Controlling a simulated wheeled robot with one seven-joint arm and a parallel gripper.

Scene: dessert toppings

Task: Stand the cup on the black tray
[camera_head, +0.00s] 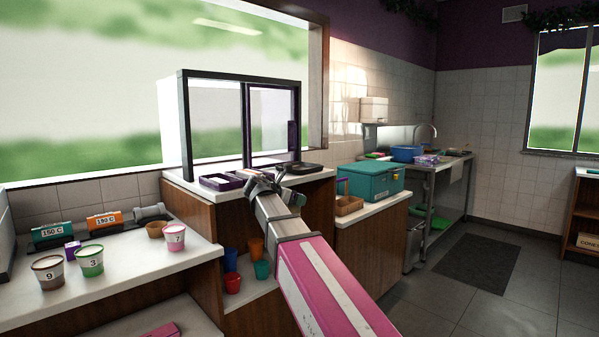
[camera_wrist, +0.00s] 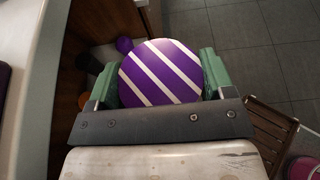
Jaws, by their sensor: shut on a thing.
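My gripper (camera_head: 274,188) is at the serving counter, in front of the window. In the wrist view, its green fingers (camera_wrist: 159,80) are shut on a round thing with purple and white diagonal stripes (camera_wrist: 160,66), which I take to be the top of the cup. Its sides are hidden below that top. In the head view, I cannot make out the cup clearly behind my gripper. A black tray (camera_head: 306,168) lies on the counter just behind and right of my gripper, partly hidden by it.
A dark purple tray (camera_head: 220,183) lies left of my gripper. Numbered cups, including a green one (camera_head: 90,261), stand on the left counter. Coloured cups (camera_head: 262,269) stand on a shelf below. A teal box (camera_head: 371,182) and a brown basket (camera_head: 348,205) are to the right.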

